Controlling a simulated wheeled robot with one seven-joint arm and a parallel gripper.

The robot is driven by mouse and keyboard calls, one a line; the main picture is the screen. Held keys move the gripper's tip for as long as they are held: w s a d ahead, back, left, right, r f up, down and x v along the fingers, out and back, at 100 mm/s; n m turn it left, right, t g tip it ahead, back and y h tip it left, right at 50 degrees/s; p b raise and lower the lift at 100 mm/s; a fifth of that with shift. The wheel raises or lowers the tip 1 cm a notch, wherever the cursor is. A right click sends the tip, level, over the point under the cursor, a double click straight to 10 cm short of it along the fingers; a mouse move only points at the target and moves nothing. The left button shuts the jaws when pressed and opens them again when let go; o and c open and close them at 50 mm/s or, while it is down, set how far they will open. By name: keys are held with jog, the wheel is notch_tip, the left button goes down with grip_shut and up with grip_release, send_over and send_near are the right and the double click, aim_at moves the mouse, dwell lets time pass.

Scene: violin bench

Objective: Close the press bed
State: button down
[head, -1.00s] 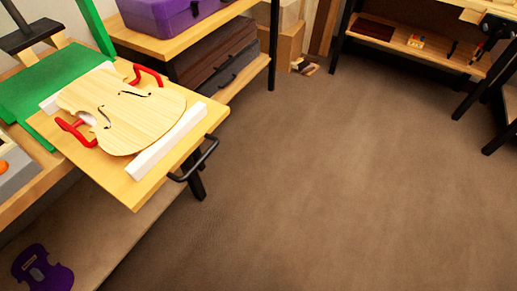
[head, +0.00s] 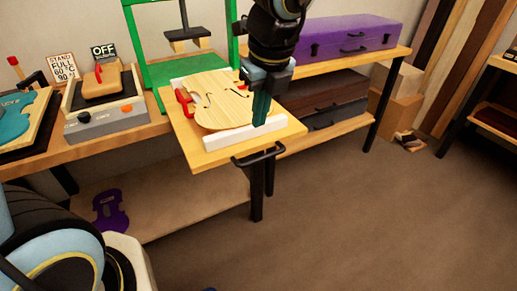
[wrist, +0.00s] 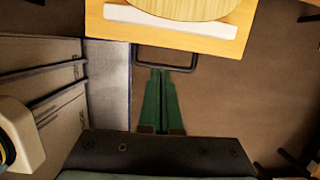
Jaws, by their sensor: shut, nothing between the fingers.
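The press bed (head: 205,158) is a wooden board pulled out toward me from the green press frame (head: 131,50). It carries a pale violin plate (head: 222,100) with red clamps (head: 184,101) and a white strip (head: 230,133) along its front. A black bar handle (head: 258,155) is on its front edge and also shows in the wrist view (wrist: 182,69). My gripper (head: 261,118) is pointed down and shut, with nothing in it. In the head view it overlaps the bed's front right part. In the wrist view its green fingers (wrist: 158,78) reach toward the handle; contact is unclear.
A grey device with an OFF sign (head: 104,52) stands left of the press. A purple case (head: 350,35) and dark cases (head: 330,95) are on the shelves to the right. A purple violin-shaped piece (head: 109,210) lies on the lower shelf. The floor in front is clear.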

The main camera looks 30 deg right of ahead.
aim_at(256, 145)
jog(key=shift+m, duration=0.3)
jog(key=x, duration=0.3)
jog(key=b+x, duration=0.1)
jog(key=x, duration=0.2)
jog(key=b+x, duration=0.1)
jog(key=x, duration=0.2)
jog(key=shift+s+d+f, duration=0.15)
jog(key=shift+d+f, duration=0.1)
jog(key=shift+f, duration=0.2)
